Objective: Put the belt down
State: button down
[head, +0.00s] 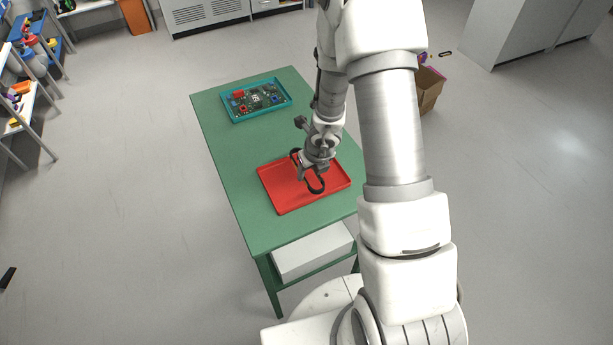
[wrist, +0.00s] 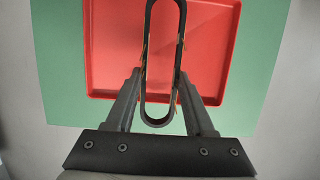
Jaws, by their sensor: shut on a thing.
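The belt (wrist: 148,60) is a black elongated loop. In the wrist view it runs upright between the two fingers of my gripper (wrist: 160,80), which is shut on it. I cannot tell whether the belt touches the tray floor.
The tray lies on a green table (head: 238,215). A teal tray (head: 240,117) with a circuit board stands at the table's far end. A white box (head: 312,255) sits on the shelf below. A cardboard box (head: 428,90) stands right of the table. Bare tabletop lies left of the red tray.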

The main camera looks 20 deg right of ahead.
jog(key=shift+w+a+f, duration=0.3)
jog(key=shift+w+f, duration=0.35)
jog(key=shift+w, duration=0.2)
notch_tip(320, 180, down, 4)
jog(key=shift+r+b, duration=0.1)
jog(key=shift+b, duration=0.9)
jog(key=shift+c, duration=1.3)
grip_release()
jog(key=shift+s, duration=0.25)
jog(key=s+a+r+n+t+y+p, duration=0.15)
jog(key=r+n, duration=0.45)
jog(key=r, duration=0.6)
jog(key=s+a+r+n+y+p, duration=0.1)
jog(key=s+a+r+n+p, duration=0.15)
jog(key=r+n, duration=0.6)
jog(key=s+a+r+n+t+y+p, duration=0.1)
jog(key=s+a+r+n+p, duration=0.2)
jog(key=r, duration=1.1)
jog(key=s+d+r+n+h, duration=0.2)
jog(key=s+d+r+n, duration=0.1)
jog(key=s+n, duration=0.5)
jog(key=s+d+r+n+h+b, duration=0.1)
jog(key=s+d+r+n+h, duration=0.1)
jog(key=s+r+n, duration=0.4)
jog(key=shift+s+d+n, duration=0.55)
jog(key=shift+s+n, duration=0.45)
jog(key=shift+n, duration=0.15)
